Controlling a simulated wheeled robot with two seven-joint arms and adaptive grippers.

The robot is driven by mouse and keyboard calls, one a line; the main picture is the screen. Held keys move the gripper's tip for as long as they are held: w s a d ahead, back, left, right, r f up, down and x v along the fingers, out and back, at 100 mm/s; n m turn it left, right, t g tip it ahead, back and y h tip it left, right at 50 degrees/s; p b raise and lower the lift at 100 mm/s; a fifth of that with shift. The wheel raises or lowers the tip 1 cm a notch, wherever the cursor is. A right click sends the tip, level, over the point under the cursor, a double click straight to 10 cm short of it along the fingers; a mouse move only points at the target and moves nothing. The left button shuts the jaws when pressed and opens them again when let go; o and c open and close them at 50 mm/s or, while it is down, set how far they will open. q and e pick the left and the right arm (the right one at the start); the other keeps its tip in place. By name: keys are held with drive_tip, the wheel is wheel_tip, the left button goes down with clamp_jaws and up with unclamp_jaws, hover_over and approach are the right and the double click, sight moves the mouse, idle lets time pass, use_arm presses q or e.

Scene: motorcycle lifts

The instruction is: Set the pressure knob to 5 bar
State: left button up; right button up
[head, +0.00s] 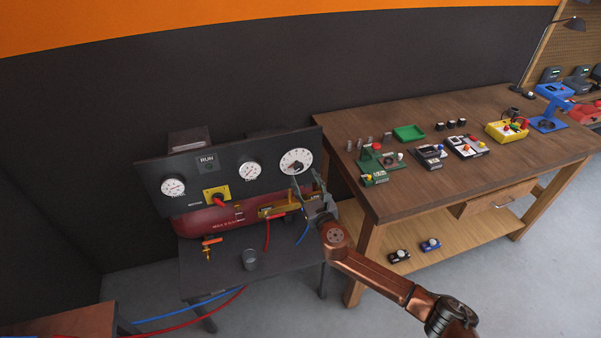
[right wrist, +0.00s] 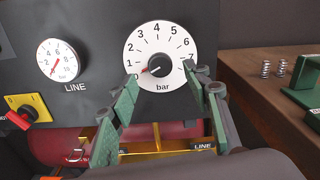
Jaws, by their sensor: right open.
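The pressure knob (head: 297,167) is a dark knob on a round white dial marked in bar, at the right end of the black panel (head: 222,160). In the right wrist view the knob (right wrist: 157,68) sits at the dial's centre, and its reddish mark points left and slightly down, near the low end of the scale. The 5 is at the dial's upper right. My right gripper (head: 306,180) is open in front of the dial; in the right wrist view its green-padded fingers (right wrist: 160,76) stand on either side of the knob, apart from it. My left gripper is out of view.
A LINE gauge (right wrist: 57,60) and a yellow plate with a red switch (head: 217,197) are left of the dial. A brass-coloured block (head: 280,209) with hoses lies below. A wooden workbench (head: 430,183) with small devices stands to the right. A grey cup (head: 250,259) stands lower down.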

sight(300, 169)
drive_tip(key=b+x, duration=0.1)
drive_tip(key=x, duration=0.4)
drive_tip(key=shift+f, duration=0.1)
drive_tip(key=c, duration=1.2)
